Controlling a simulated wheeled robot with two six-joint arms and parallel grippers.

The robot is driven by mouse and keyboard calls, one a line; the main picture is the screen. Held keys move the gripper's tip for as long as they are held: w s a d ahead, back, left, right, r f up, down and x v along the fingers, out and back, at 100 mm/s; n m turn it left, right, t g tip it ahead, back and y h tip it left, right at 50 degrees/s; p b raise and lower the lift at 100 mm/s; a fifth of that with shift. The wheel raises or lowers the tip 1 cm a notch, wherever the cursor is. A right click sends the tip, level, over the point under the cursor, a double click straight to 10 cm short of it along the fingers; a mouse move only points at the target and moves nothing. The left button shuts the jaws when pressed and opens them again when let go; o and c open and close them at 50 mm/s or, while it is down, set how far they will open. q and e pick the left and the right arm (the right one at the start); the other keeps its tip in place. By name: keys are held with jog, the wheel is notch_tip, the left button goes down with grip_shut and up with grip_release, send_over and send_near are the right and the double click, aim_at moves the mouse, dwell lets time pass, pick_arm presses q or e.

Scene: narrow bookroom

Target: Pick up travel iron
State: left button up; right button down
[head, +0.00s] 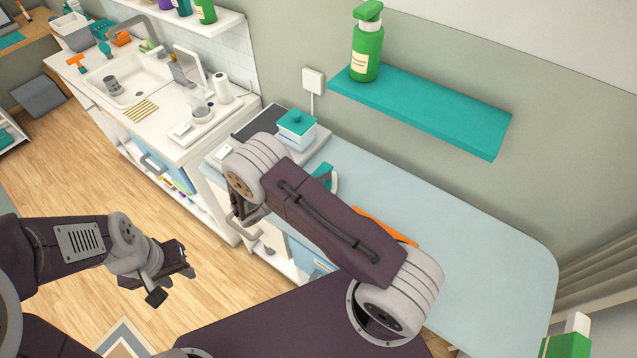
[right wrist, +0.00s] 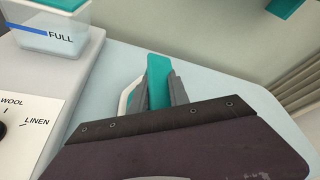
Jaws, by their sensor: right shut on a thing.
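The travel iron shows as a teal handle (right wrist: 159,75) with a white curved edge beside it in the right wrist view. My right gripper (right wrist: 157,92) is shut on this teal part, with grey fingers on both sides. In the head view a teal piece of the iron (head: 327,177) shows past my right forearm, over the pale blue board. My right arm hides the rest of the iron and the right fingers there. I cannot tell whether the iron touches the board. My left gripper (head: 171,286) is open and empty above the wooden floor.
A white station with a dial marked WOOL and LINEN (right wrist: 35,100) and a teal-lidded tank (head: 296,128) stands at the board's left end. An orange item (head: 386,226) lies on the board (head: 480,255), whose right part is clear. A teal shelf (head: 430,112) holds a green bottle.

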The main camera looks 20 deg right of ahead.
jog(key=shift+r, duration=0.5)
notch_tip(320, 180, up, 3)
jog(key=shift+d+r+b, duration=0.1)
jog(key=shift+d+b, duration=0.05)
jog(key=shift+b, duration=0.25)
jog(key=s+d+r+b, duration=0.1)
jog(key=s+d+r, duration=0.5)
jog(key=s+d, duration=0.1)
jog(key=shift+s+d+r, duration=0.3)
jog(key=shift+s+d, duration=0.1)
jog(key=shift+s, duration=0.35)
